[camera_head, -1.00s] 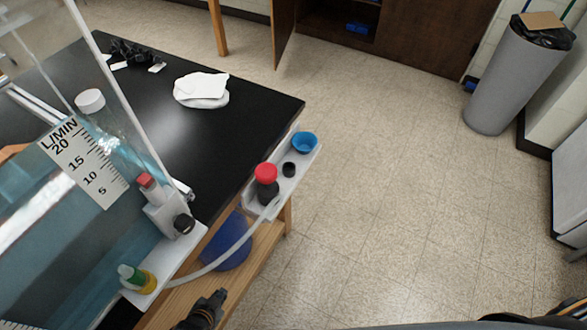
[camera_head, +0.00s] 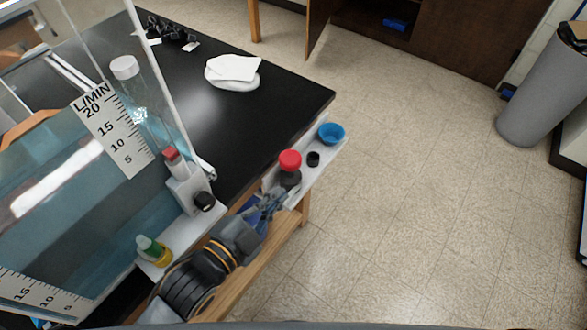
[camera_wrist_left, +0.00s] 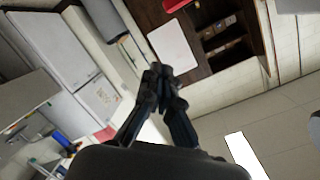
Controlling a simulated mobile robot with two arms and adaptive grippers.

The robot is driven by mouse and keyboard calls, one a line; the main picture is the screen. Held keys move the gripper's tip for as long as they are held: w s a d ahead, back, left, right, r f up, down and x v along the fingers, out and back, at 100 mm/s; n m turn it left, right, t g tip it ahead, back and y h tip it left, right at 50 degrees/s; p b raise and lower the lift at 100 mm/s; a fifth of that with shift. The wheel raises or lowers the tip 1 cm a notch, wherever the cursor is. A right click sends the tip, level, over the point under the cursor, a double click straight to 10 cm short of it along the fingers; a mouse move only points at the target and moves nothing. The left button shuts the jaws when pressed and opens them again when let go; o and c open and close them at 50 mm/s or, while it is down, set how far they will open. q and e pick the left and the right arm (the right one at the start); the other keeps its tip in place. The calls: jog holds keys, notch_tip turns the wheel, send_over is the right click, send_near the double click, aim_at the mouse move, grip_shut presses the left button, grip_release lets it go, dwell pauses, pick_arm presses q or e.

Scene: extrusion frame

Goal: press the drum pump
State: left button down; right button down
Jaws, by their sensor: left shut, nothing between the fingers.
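The pump with a red knob (camera_head: 289,160) on a dark body stands on a white shelf (camera_head: 326,156) at the table's right edge. My left gripper (camera_head: 278,194) is shut and empty, just below and left of the pump's dark body in the head view. I cannot tell whether it touches the pump. My arm hides most of the blue drum and the pale hose below. The left wrist view shows the shut fingers (camera_wrist_left: 160,76) against the room, with no pump in sight. My right gripper is not in view.
A blue cup (camera_head: 331,132) and a small black cap (camera_head: 313,158) sit near the pump. A clear water tank (camera_head: 50,175) with flow scales and a red-capped valve (camera_head: 188,190) stands left. White cloths (camera_head: 233,70) lie on the black table.

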aim_at(290, 161)
pick_arm(q)
jog(key=w+d+f+p, duration=0.1)
jog(key=w+f, duration=0.1)
jog(key=w, duration=0.3)
jog(key=w+d+f+p, duration=0.2)
jog(key=w, duration=0.3)
jog(key=shift+d+f, duration=0.3)
